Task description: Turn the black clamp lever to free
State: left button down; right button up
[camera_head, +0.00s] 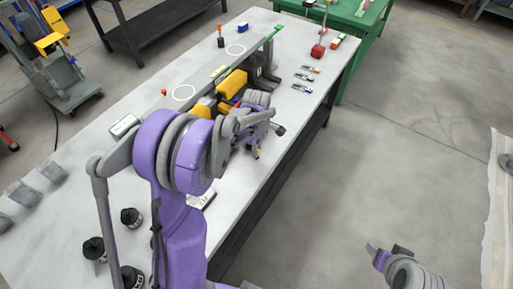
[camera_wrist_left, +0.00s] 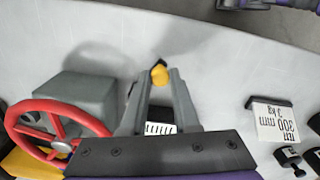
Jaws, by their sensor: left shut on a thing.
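My left gripper (camera_head: 262,128) is over the near part of a yellow and dark grey machine (camera_head: 232,84) on the bench. In the left wrist view the left gripper (camera_wrist_left: 160,82) has its fingers closed on a small piece with a yellow end (camera_wrist_left: 158,74). This may be the clamp lever's tip; no black shank can be made out, as the fingers hide it. Left of the fingers are a grey block (camera_wrist_left: 85,92) and a red handwheel (camera_wrist_left: 60,137). My right gripper (camera_head: 388,253) is empty over the floor, its fingers apart.
The long pale bench (camera_head: 110,200) carries several black cylinders (camera_head: 131,217) at its near end and small tools (camera_head: 302,88) at its right edge. A labelled plate (camera_wrist_left: 277,122) lies right of the left gripper. A green table (camera_head: 365,22) stands behind.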

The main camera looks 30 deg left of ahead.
pick_arm(q)
jog(key=shift+w, duration=0.1)
pick_arm(e)
jog(key=shift+f, duration=0.15)
pick_arm(q)
jog(key=n, duration=0.1)
jog(key=w+n+b, duration=0.1)
jog(key=shift+w+d+f+n, duration=0.1)
jog(key=shift+d+n, duration=0.2)
jog(key=shift+d, duration=0.05)
jog(key=shift+w+d+n+b, duration=0.2)
jog(key=shift+w+n+b, duration=0.55)
jog(key=shift+n, duration=0.95)
pick_arm(e)
jog(key=shift+s+f, duration=0.35)
jog(key=shift+f, duration=0.35)
jog(key=shift+s+f, duration=0.35)
jog(key=shift+f, duration=0.35)
pick_arm(q)
jog(key=shift+w, duration=0.2)
jog(key=c, duration=0.7)
grip_release()
jog(key=shift+o, duration=0.2)
notch_tip(320, 180, up, 11)
jog(key=shift+p, duration=0.4)
pick_arm(e)
jog(key=shift+w+r, duration=0.1)
jog(key=shift+r, duration=0.2)
